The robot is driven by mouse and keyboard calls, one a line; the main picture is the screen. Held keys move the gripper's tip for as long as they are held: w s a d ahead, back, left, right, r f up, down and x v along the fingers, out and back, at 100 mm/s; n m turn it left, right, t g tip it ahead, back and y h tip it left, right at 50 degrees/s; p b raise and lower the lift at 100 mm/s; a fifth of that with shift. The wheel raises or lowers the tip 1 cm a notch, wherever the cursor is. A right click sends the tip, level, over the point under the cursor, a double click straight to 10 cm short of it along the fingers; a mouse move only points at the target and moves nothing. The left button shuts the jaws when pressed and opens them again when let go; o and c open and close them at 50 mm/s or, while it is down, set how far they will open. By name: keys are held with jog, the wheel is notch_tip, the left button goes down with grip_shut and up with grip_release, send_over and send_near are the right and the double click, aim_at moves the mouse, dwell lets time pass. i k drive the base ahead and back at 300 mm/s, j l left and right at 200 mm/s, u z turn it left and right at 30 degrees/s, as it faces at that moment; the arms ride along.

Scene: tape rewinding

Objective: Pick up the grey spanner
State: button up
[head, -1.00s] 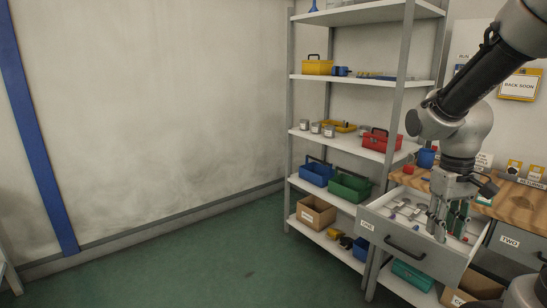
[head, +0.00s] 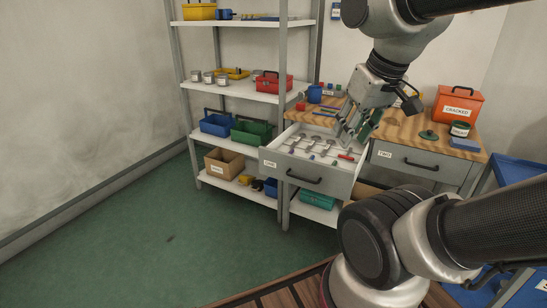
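The open drawer (head: 272,166) labelled ONE holds several small tools, some with red or blue parts. Several grey pieces (head: 317,141) lie in it, but they are too small to tell which is the grey spanner. My gripper (head: 350,136) points down over the drawer's back right, by the bench edge. Its fingers show, but whether they are apart or closed on anything is unclear. A green thing (head: 374,122) shows just beside the fingers; I cannot tell if they touch.
The wooden bench (head: 405,128) carries a green lid (head: 429,135), a tin (head: 460,129) and an orange box (head: 458,107) marked CRACKED. Drawer TWO (head: 422,172) is shut. Shelves (head: 248,90) with toolboxes stand left.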

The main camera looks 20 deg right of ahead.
aim_at(329, 145)
jog(key=z, duration=1.15)
jog(key=i+j, duration=0.3)
jog(key=j, duration=0.15)
jog(key=i+j, duration=0.25)
jog(key=j, duration=0.2)
jog(key=i+j+z, duration=0.1)
jog(key=i+j, duration=0.2)
jog(key=j, duration=0.15)
